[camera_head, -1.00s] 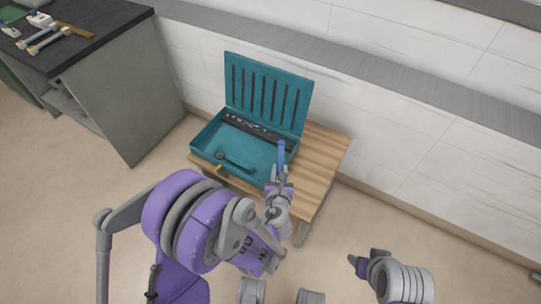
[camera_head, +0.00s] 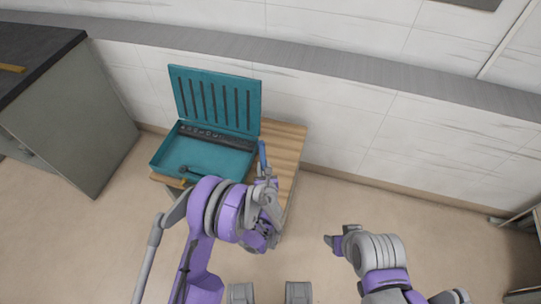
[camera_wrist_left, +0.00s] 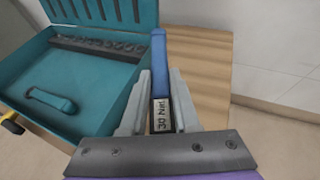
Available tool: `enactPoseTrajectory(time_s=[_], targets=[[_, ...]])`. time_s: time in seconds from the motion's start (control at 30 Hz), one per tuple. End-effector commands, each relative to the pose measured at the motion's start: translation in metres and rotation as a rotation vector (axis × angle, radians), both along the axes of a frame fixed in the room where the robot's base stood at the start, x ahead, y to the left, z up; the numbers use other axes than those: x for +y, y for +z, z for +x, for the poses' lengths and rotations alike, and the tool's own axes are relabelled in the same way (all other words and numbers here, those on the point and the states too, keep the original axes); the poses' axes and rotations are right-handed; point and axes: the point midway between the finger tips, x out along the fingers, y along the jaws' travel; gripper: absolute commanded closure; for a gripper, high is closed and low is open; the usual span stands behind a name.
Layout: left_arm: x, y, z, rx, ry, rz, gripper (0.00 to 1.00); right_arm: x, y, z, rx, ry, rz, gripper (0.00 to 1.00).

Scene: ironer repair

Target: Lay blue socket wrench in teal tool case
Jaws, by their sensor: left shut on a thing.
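The blue socket wrench (camera_head: 262,155) is held in my left gripper (camera_head: 264,178), just right of the teal tool case (camera_head: 203,155). In the left wrist view the wrench (camera_wrist_left: 159,60) points away from me between the jaws (camera_wrist_left: 158,95), with a "30 Nm" label near them. The case stands open on a small wooden table, its slotted lid (camera_head: 216,100) raised at the back. The wrist view shows its bare floor (camera_wrist_left: 85,80), a row of sockets at the back and a dark teal handle-shaped piece. My right gripper (camera_head: 334,242) is over the floor; its jaw opening is unclear.
The wooden table top (camera_head: 286,143) is bare to the right of the case. A grey cabinet with a dark top (camera_head: 35,55) stands at the left. A tiled wall (camera_head: 340,120) runs behind. Open floor lies right of the table.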

Motion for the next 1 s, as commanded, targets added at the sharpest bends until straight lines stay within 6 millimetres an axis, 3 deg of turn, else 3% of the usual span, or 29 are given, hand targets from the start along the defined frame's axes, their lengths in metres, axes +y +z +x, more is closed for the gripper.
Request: enactPoseTrajectory(time_s=[0.1, 0.4, 0.5, 0.77, 1.0], targets=[[-0.010, 0.000, 0.031, 0.000, 0.000, 0.001, 1.00, 0.000, 0.001, 0.000, 0.000, 0.000, 0.000, 0.41], [-0.030, -0.002, 0.090, 0.000, 0.000, 0.001, 1.00, 0.000, 0.002, 0.000, 0.000, 0.000, 0.000, 0.41], [-0.029, -0.020, 0.087, 0.000, 0.000, 0.001, 1.00, 0.000, -0.002, 0.000, 0.001, 0.000, 0.000, 0.41], [-0.029, -0.039, 0.087, 0.000, 0.000, 0.001, 1.00, 0.000, -0.004, 0.000, 0.001, 0.000, 0.000, 0.41], [-0.030, -0.071, 0.090, 0.000, -0.001, 0.001, 1.00, 0.000, -0.009, 0.000, 0.003, 0.000, 0.000, 0.41]])
